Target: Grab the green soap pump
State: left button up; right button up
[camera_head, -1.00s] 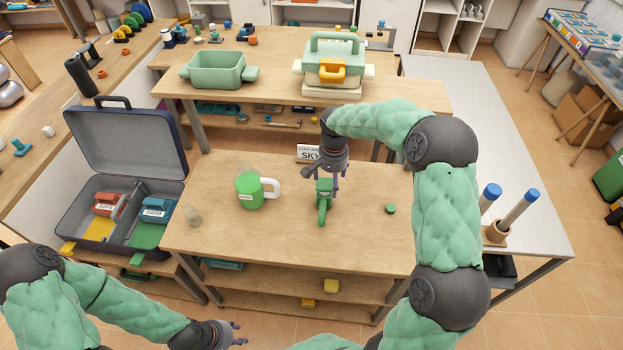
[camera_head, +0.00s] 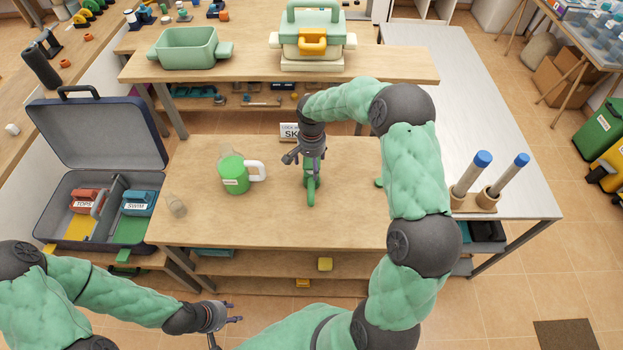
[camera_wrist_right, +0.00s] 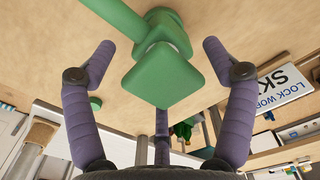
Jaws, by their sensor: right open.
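The green soap pump (camera_head: 311,192) stands on the middle wooden table, partly hidden in the head view by my right gripper (camera_head: 304,163). In the right wrist view, the pump's square green top (camera_wrist_right: 165,78) and a rod-like green part show close up. My right gripper (camera_wrist_right: 158,50) is open, with one purple finger on each side of the pump and a visible gap to both. It is not closed on anything. My left gripper (camera_head: 236,313) is open and empty, in front of the table at the lower left.
A jug of green contents with a white handle (camera_head: 235,180) stands left of the pump. A small clear bottle (camera_head: 176,205), a sign (camera_head: 290,131) and a small green disc (camera_head: 379,183) are also on the table. An open suitcase (camera_head: 95,140) stands at left.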

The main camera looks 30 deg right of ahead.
notch_tip(320, 180, down, 3)
jog(key=shift+w, duration=0.1)
jog(key=shift+r, duration=0.1)
jog(key=c, duration=1.3)
